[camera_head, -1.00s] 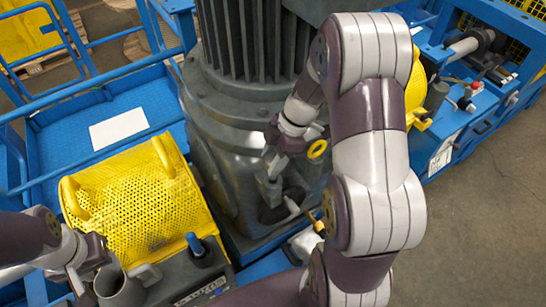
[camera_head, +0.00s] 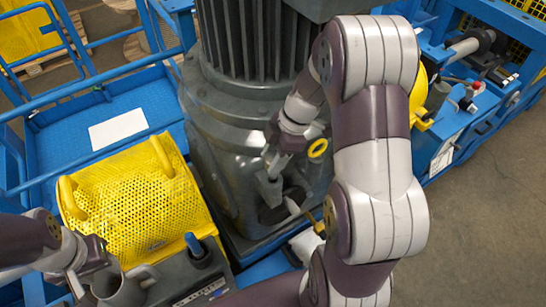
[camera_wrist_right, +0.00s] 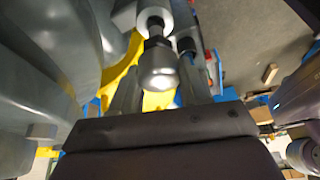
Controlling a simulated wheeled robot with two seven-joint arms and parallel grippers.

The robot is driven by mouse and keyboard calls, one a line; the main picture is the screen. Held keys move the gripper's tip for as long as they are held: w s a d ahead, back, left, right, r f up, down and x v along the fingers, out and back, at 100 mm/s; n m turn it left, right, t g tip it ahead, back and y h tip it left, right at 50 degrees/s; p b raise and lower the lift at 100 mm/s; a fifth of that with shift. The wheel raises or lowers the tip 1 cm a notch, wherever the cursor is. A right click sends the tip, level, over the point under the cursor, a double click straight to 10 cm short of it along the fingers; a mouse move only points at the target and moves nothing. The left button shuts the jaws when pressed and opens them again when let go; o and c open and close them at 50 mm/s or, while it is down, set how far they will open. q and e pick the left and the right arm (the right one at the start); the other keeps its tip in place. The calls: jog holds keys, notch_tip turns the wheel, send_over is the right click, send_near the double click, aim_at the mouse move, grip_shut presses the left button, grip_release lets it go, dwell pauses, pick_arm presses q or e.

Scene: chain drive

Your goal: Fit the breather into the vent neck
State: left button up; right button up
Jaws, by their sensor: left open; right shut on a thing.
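My right gripper (camera_head: 269,184) points down beside the grey gearbox housing, close to a dark round boss (camera_head: 272,212) low on its side. In the right wrist view its fingers (camera_wrist_right: 158,88) are shut on a short silver cylinder with a dark collar, which looks like the breather (camera_wrist_right: 158,68). Beyond the collar is a pale round end (camera_wrist_right: 155,18); I cannot tell whether this is the vent neck or whether they touch. My left gripper (camera_head: 86,284) is open beside a grey mug-like vessel (camera_head: 122,291), low at the left.
A yellow perforated guard (camera_head: 130,205) and a dark box with a blue-topped knob (camera_head: 194,246) stand left of the housing. A yellow-handled part (camera_head: 315,222) and a pale lever (camera_head: 292,206) sit near my right gripper. Blue rails surround the left side.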

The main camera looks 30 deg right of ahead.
dwell(0.5)
jog(key=shift+b, duration=0.3)
jog(key=shift+f+b, duration=2.1)
jog(key=shift+b, duration=0.25)
jog(key=o, duration=1.2)
jog(key=shift+c, duration=0.2)
jog(key=shift+r, duration=0.1)
